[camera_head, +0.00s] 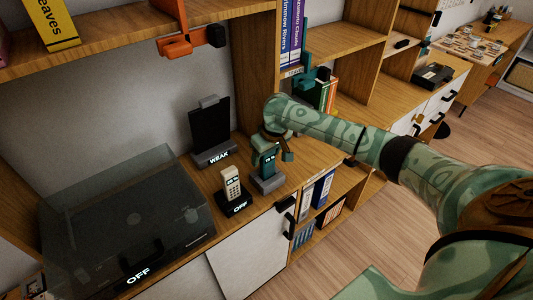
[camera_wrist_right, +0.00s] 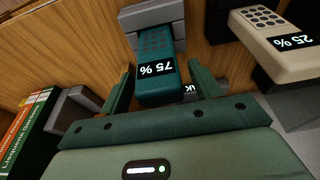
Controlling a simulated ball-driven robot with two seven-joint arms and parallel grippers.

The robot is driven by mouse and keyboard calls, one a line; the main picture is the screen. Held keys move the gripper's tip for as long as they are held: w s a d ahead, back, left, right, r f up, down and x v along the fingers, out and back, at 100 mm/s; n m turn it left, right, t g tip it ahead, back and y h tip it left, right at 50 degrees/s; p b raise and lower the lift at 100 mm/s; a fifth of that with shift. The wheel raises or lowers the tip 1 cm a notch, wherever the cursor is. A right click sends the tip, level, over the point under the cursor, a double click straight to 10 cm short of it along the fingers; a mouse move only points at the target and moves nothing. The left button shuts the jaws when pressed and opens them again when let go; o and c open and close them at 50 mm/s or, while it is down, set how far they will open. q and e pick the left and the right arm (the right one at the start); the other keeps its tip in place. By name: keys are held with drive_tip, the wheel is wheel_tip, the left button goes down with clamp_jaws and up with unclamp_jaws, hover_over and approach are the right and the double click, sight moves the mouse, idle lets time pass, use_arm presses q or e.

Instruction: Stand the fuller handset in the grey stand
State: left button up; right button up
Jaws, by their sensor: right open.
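The teal handset (camera_head: 264,161) reads 75 % in the wrist view (camera_wrist_right: 157,72). It stands upright with its lower end in the grey stand (camera_head: 268,182), whose block also shows in the wrist view (camera_wrist_right: 152,15). The cream handset (camera_head: 231,182) reads 25 % in the wrist view (camera_wrist_right: 275,38) and stands in a black stand (camera_head: 236,207) marked OFF. My right gripper (camera_head: 273,145) is open at the teal handset's upper part, with a finger on each side in the wrist view (camera_wrist_right: 160,68). Visible gaps separate fingers and handset. My left gripper is out of view.
A dark panel (camera_head: 210,128) on a grey base marked WEAK stands behind. A clear-lidded turntable (camera_head: 135,225) marked OFF fills the left of the cabinet top. Books (camera_wrist_right: 27,125) and a grey bookend (camera_wrist_right: 72,108) stand close beside my right gripper.

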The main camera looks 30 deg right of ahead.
drive_tip(key=shift+r, duration=0.1)
drive_tip(key=p+v, duration=0.5)
drive_tip(key=v, duration=0.7)
